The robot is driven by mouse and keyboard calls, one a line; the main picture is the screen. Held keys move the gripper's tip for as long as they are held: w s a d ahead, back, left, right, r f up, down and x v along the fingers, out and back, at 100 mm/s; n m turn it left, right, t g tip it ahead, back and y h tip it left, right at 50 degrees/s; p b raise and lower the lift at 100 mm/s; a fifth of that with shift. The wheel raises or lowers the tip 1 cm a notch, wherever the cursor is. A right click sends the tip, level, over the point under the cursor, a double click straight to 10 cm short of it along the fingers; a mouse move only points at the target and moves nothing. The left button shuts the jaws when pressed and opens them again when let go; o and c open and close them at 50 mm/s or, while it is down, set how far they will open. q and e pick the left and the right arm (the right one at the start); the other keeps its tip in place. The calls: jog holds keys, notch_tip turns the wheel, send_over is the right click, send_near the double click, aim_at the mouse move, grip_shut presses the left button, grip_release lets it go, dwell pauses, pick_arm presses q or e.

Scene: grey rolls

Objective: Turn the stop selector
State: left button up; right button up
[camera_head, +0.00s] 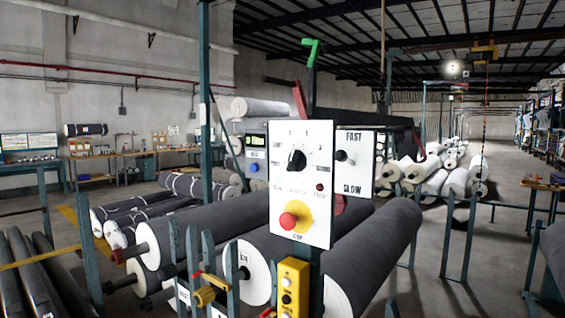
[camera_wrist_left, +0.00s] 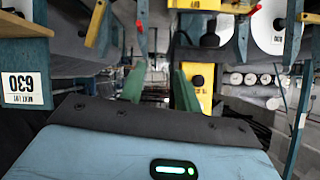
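A white control panel (camera_head: 311,130) stands upright in the middle of the head view. It carries a black rotary selector knob (camera_head: 297,160) with marks around it. Below is a red mushroom button (camera_head: 288,220) on a yellow disc, with small lettering under it that looks like STOP. A small red lamp or button (camera_head: 320,187) sits between them. My left gripper (camera_wrist_left: 160,78) shows only in the left wrist view, which looks upside down. Its two green fingers are apart with nothing between them. The panel's knob is not clearly visible there. My right gripper is not in view.
A second panel marked FAST and SLOW (camera_head: 354,162) adjoins on the right. A yellow button box (camera_head: 292,287) stands below; a yellow box (camera_wrist_left: 200,88) is behind the fingers in the wrist view. Large grey rolls (camera_head: 372,245) and teal posts (camera_head: 193,262) crowd the space below.

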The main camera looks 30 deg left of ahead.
pick_arm(q)
jog(key=w+a+r+m+t, duration=0.1)
jog(key=a+r, duration=0.1)
jog(key=r, duration=1)
jog(key=w+a+r+t, duration=0.2)
jog(key=r, duration=1)
jog(key=t, duration=0.3)
send_near(290, 163)
jog(key=shift+m, duration=0.3)
jog(key=shift+w+d+f, duration=0.1)
jog(key=shift+w, duration=2)
jog(key=shift+w+d, duration=0.1)
jog(key=shift+w, duration=2)
jog(key=shift+h, duration=0.3)
grip_shut()
